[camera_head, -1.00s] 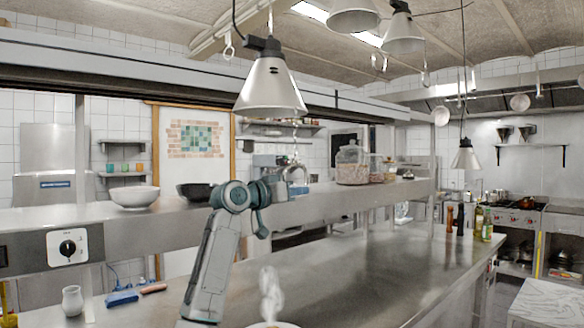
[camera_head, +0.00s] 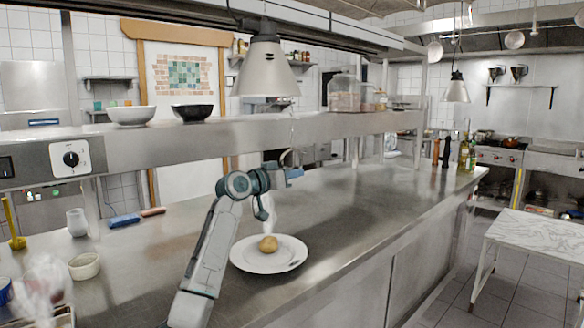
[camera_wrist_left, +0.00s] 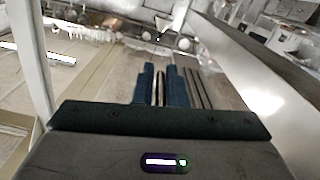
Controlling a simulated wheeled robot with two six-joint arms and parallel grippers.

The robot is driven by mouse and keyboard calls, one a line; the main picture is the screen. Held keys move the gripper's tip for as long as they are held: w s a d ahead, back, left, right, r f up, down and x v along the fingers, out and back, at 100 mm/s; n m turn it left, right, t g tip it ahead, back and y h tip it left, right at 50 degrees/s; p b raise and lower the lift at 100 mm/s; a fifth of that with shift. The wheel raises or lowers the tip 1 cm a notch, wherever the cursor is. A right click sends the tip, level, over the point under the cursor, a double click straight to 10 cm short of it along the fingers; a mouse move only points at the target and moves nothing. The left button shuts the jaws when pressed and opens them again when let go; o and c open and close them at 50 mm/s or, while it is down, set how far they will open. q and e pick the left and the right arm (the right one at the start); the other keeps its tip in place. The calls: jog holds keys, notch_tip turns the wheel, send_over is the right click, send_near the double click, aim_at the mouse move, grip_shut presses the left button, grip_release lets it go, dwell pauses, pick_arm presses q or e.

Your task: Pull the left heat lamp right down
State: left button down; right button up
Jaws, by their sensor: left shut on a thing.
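The left heat lamp (camera_head: 266,72) is a pale metal cone with a dark cap. It hangs above the steel shelf, its rim a little higher than the shelf top. A thin pull chain (camera_head: 292,132) runs from under it down to my left gripper (camera_head: 293,173). The gripper is below the shelf's front edge, shut on the chain's lower end, where a small ring-like shape shows. The exact grip is too small to make out. In the left wrist view the two dark fingers (camera_wrist_left: 162,85) stand close together with a thin strip between them. My right gripper is not in view.
A white plate (camera_head: 242,262) with a round brown food item (camera_head: 268,244) lies on the counter below the gripper. The shelf (camera_head: 330,124) carries a white bowl (camera_head: 131,115), a black bowl (camera_head: 192,112) and a glass jar (camera_head: 344,94).

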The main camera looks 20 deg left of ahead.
pick_arm(q)
jog(key=shift+f, duration=0.45)
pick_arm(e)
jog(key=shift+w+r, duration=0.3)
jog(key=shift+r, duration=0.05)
pick_arm(q)
jog(key=shift+f, duration=0.1)
jog(key=c, duration=1.5)
grip_release()
jog(key=shift+a, duration=0.1)
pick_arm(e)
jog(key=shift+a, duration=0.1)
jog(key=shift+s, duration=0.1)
